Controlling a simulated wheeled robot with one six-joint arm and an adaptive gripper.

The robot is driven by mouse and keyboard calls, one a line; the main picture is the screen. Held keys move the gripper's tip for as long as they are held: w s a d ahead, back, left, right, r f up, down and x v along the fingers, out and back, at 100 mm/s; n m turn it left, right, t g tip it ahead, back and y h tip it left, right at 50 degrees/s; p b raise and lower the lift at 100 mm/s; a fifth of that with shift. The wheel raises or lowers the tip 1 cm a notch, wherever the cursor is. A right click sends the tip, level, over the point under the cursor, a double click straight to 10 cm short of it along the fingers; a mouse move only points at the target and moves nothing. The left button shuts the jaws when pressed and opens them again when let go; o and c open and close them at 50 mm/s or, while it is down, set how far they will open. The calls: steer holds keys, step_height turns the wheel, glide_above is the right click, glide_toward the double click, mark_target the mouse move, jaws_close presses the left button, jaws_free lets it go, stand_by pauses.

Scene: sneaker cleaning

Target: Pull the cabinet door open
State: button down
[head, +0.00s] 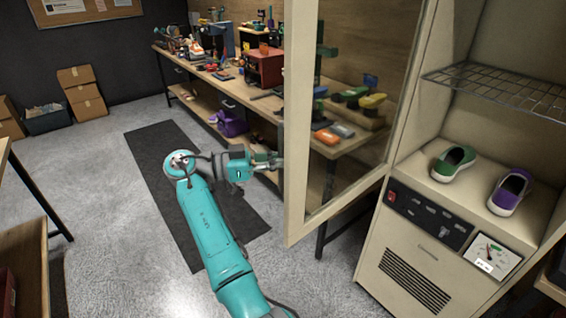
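The cabinet (400,255) stands on the right, beige, with a control panel and vent below its compartment. Its glass door with a beige frame (298,110) is swung wide open to the left, and the inside is exposed. My teal arm reaches up from the bottom of the head view. My gripper (272,160) is at the door's free edge, on its left side. The fingertips are small and partly hidden by the door frame. I cannot see a handle, nor whether the fingers are closed on anything.
A green shoe (453,162) and a purple shoe (510,191) sit inside the cabinet below a wire shelf (500,92). A cluttered workbench (225,88) runs behind the door. A dark mat (150,145) lies on the floor; open floor extends left. Cardboard boxes (82,93) stand far left.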

steer(key=shift+w+a+f, duration=0.1)
steer(key=shift+w+a, duration=0.05)
steer(key=shift+w, duration=0.25)
steer(key=c, duration=1.2)
jaws_free()
